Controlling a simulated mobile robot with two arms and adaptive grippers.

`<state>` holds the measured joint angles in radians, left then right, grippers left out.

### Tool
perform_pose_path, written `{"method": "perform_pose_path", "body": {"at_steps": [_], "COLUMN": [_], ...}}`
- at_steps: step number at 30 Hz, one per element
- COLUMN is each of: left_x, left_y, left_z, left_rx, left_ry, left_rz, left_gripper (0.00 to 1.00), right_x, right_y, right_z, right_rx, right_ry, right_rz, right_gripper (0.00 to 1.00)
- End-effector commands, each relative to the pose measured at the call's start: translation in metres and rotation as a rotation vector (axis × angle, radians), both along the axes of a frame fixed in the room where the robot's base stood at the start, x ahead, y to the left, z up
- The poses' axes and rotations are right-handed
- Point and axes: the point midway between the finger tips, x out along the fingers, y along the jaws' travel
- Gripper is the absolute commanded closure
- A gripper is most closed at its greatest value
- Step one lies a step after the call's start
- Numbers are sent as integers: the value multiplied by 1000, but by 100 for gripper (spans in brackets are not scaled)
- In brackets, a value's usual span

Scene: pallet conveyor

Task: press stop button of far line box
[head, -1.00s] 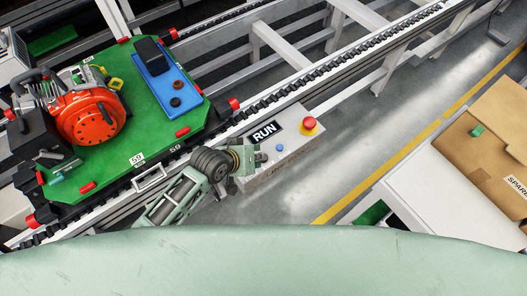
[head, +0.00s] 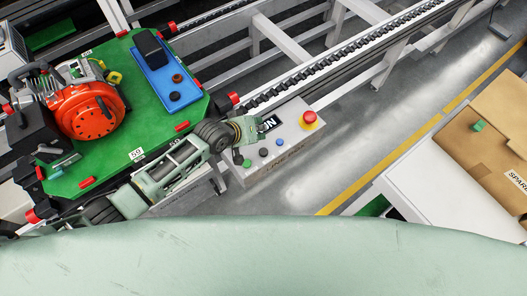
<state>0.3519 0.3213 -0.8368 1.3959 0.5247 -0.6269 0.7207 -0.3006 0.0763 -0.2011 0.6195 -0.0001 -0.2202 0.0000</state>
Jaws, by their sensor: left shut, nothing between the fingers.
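The line box (head: 290,150) is a grey control box beside the conveyor rail. A red mushroom button (head: 309,118) on a yellow base sits at its far right corner. A row of small buttons runs along the near side: blue (head: 279,141), black (head: 263,152) and green (head: 247,163). My left gripper (head: 256,129) is shut and empty over the box's left part, to the left of the red button and apart from it. It covers part of the black display (head: 271,123), whose text is partly hidden. My right gripper is not in view.
A green pallet (head: 137,138) with a red-orange engine (head: 91,108) and a blue tray (head: 168,80) stands on the conveyor left of the box. A cardboard box (head: 480,150) lies on a white surface (head: 430,195) at right. Grey floor lies between, with a yellow line.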

Motion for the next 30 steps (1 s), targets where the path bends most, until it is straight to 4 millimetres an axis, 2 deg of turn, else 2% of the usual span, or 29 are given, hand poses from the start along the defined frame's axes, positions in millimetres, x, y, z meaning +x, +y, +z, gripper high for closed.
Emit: {"method": "perform_pose_path", "body": {"at_steps": [1, 12, 18, 30], "left_x": [0, 0, 0, 0], "left_y": [0, 0, 0, 0], "left_z": [-10, -61, -77, -78], "left_rx": [1, 0, 0, 0], "left_ry": [0, -1, 0, 0], "left_rz": [-1, 0, 0, 0], "left_gripper": [100, 100, 100, 100], "right_x": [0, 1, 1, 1], "right_y": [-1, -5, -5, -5], "right_z": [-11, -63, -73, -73], "right_rx": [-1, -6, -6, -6], "right_ry": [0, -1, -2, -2], "right_rz": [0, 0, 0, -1], "right_gripper": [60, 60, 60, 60]}}
